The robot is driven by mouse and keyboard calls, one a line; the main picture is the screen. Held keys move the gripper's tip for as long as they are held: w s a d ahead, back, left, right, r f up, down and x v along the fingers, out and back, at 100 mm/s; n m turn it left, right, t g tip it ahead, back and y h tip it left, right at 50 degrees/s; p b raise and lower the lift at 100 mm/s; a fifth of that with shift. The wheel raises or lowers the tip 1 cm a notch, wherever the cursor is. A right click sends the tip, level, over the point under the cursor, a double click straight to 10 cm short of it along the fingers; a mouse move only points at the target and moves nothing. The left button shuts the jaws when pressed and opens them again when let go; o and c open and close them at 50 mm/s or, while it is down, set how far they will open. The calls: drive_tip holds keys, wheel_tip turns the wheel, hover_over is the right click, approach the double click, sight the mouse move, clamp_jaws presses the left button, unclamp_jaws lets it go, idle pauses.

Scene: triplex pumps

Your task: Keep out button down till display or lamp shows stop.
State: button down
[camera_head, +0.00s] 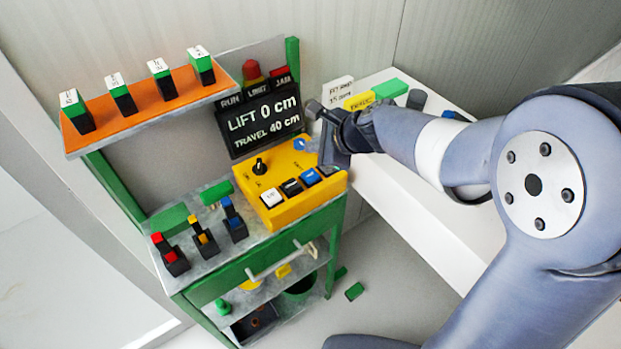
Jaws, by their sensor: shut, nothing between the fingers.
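A yellow control box (275,213) stands on the green cart, with a black toggle or knob (259,166) and a row of white (271,198), black (291,188) and blue (310,177) buttons. The button lettering is too small to read surely, so I cannot tell which is out. The black display (262,122) reads "LIFT 0 cm" and "TRAVEL 40 cm". Above it are signs reading RUN, LIMIT and JAM, with red lamps (280,72). My gripper (332,152) is shut and empty, over the box's right end. It partly hides that end; contact with a button cannot be told.
An orange shelf (150,122) with several green-and-black blocks overhangs the cart's left. Small switches (204,240) stand on the cart top (190,275). A white table (430,205) with coloured blocks is at right. Green pieces (354,291) lie on the floor.

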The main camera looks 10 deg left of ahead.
sight(314, 177)
drive_tip(key=shift+f+b, duration=2.35)
drive_tip(key=shift+f, duration=0.7)
drive_tip(key=shift+f, duration=0.1)
drive_tip(key=shift+f+b, duration=0.3)
drive_tip(key=shift+b, duration=0.1)
